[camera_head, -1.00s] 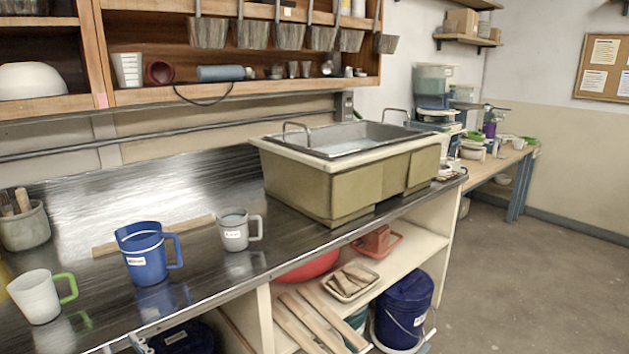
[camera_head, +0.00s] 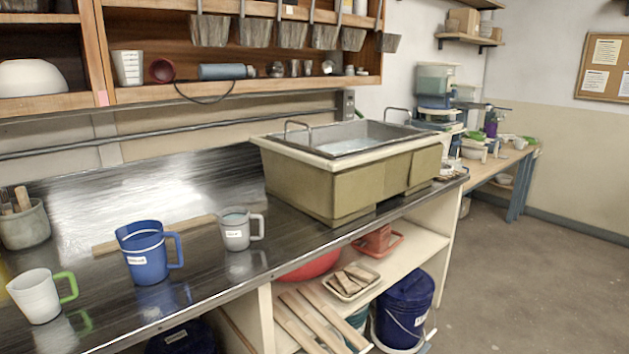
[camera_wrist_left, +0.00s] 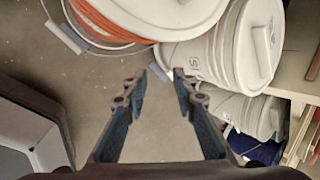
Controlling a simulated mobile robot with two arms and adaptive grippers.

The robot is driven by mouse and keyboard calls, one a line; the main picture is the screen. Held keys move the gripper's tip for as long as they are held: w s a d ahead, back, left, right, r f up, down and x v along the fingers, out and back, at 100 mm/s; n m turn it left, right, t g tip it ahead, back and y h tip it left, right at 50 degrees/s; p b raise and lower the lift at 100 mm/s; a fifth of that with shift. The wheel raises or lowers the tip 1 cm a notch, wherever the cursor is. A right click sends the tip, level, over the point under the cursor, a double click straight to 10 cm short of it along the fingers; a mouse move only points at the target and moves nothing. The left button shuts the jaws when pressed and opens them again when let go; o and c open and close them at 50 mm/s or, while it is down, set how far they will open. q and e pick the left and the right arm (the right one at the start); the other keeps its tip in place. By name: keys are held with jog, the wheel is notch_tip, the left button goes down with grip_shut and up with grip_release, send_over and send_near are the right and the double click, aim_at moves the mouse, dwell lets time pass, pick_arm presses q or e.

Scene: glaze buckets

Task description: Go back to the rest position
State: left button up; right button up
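My left gripper (camera_wrist_left: 161,78) shows in the left wrist view, with its two dark blue fingers apart and nothing between them. It hangs over the grey floor (camera_wrist_left: 105,105), near white lidded buckets (camera_wrist_left: 205,60). Neither gripper shows in the head view. My right gripper is in no view. On the steel counter (camera_head: 75,255) stand a white mug with a green handle (camera_head: 33,298), a blue pitcher (camera_head: 143,258) and a grey mug (camera_head: 234,232), all upright and apart from one another.
A large sink tub (camera_head: 310,185) stands on the counter. Below it, a shelf (camera_head: 400,260) holds trays, and a dark blue bucket (camera_head: 403,310) stands underneath. A white bucket with an orange band (camera_wrist_left: 125,20) is near the left gripper. The floor at the right is clear.

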pick_arm(q)
jog(key=s+f+n+g, duration=0.1)
jog(key=s+f+n, duration=0.4)
jog(key=s, duration=0.5)
jog(key=s+f+n+g+h, duration=0.1)
jog(key=s+f+n, duration=0.3)
jog(key=s, duration=0.7)
jog(key=s+f+n+g+h, duration=0.1)
jog(key=s+f+n+g, duration=0.2)
jog(key=s, duration=0.7)
notch_tip(320, 180, down, 3)
jog(key=n, duration=0.2)
jog(key=shift+s+f+n, duration=0.15)
jog(key=shift+s+n, duration=0.15)
jog(key=shift+s, duration=0.05)
jog(key=shift+d, duration=0.1)
